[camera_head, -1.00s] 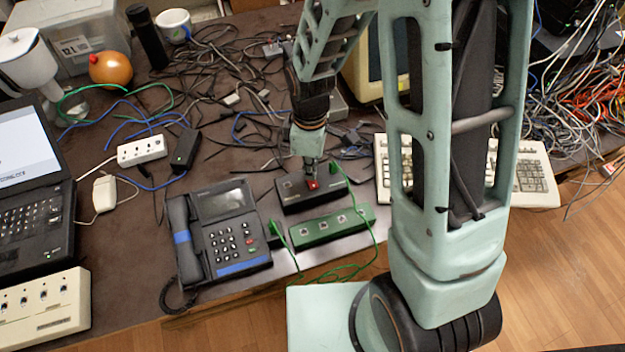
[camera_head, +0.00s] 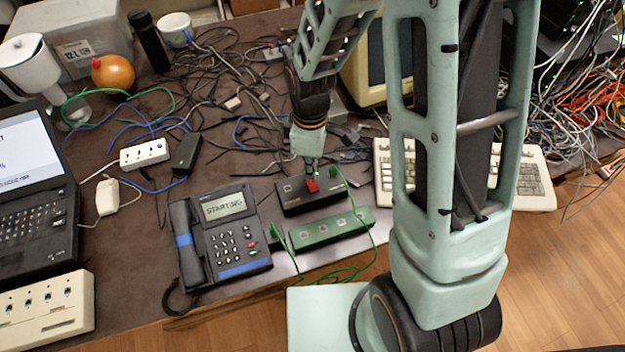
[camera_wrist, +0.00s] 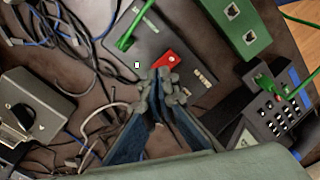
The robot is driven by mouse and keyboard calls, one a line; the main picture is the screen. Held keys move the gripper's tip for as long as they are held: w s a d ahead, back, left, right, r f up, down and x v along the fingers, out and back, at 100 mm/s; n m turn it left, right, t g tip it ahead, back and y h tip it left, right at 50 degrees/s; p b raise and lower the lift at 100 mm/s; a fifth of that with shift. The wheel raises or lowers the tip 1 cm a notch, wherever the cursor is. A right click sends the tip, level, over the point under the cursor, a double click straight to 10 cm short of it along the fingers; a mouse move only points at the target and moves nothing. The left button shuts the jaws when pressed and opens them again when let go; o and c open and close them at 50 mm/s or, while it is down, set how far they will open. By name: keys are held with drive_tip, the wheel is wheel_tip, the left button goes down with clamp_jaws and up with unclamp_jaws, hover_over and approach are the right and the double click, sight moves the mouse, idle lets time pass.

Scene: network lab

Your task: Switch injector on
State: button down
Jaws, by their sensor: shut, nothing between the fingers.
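The injector is a black box (camera_head: 296,203) on the table, with a red rocker switch (camera_head: 312,185) on top and a green cable plugged in. It also shows in the wrist view (camera_wrist: 152,38), with the red switch (camera_wrist: 168,61) and a small light spot on its top. My gripper (camera_head: 310,168) is shut and empty, just above the switch. In the wrist view its closed fingertips (camera_wrist: 162,90) are beside the red switch; whether they touch it I cannot tell. The desk phone (camera_head: 226,238) has a lit display reading "STARTING".
A green box with several ports (camera_head: 330,229) lies in front of the injector, with green cables looping nearby. Tangled black cables (camera_head: 235,95) cover the table behind. A keyboard (camera_head: 521,180) is at the right, a laptop (camera_head: 35,220) at the left.

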drive_tip(key=shift+r+p, duration=1.55)
drive_tip(key=shift+r, duration=0.75)
